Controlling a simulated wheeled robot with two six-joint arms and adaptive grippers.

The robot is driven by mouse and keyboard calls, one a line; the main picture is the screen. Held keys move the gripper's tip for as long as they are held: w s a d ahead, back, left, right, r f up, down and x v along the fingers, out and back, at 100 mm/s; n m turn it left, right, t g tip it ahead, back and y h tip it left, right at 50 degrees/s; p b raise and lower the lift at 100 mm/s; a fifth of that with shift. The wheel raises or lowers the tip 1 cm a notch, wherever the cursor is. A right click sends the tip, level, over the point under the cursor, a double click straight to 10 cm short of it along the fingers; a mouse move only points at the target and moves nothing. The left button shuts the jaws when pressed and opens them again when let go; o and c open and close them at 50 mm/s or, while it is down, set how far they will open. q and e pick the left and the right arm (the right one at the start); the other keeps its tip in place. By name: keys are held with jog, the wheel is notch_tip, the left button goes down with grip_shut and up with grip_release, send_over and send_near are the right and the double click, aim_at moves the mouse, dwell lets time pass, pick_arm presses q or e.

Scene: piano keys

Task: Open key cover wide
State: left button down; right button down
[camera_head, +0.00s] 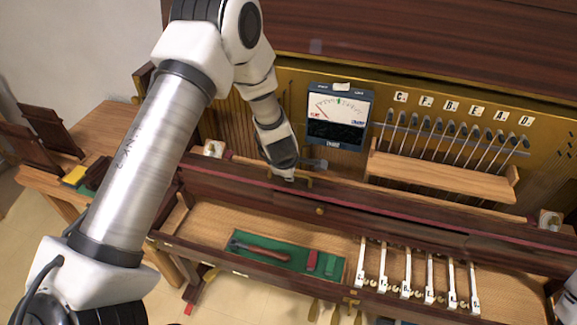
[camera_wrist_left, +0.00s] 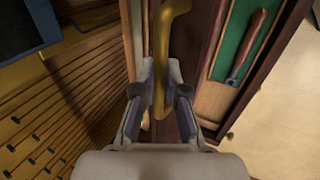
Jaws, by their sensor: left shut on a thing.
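The key cover (camera_head: 420,222) is a long dark red-brown board running across the piano behind the key bed. The key bed below it is exposed. A brass handle (camera_head: 303,181) is fixed on the cover; in the left wrist view it is a curved brass bar (camera_wrist_left: 166,42). My left gripper (camera_head: 285,173) reaches down to this handle. In the left wrist view the two fingers (camera_wrist_left: 165,95) are closed around the bar, one on each side. My right gripper is not in view.
The key bed (camera_head: 210,222) holds a green tool tray (camera_head: 297,258) and several white keys (camera_head: 407,268). Above the cover are a tuning meter (camera_head: 339,117) and a wooden shelf (camera_head: 440,176) with a row of tools. A side table (camera_head: 105,160) stands left.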

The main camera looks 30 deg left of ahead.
pick_arm(q)
jog(key=shift+s+f, duration=0.15)
jog(key=shift+s, duration=0.05)
jog(key=c, duration=1.4)
grip_release()
jog(key=shift+o, duration=1)
jog(key=shift+w, duration=0.15)
jog(key=v, duration=1.2)
jog(key=shift+w, duration=0.1)
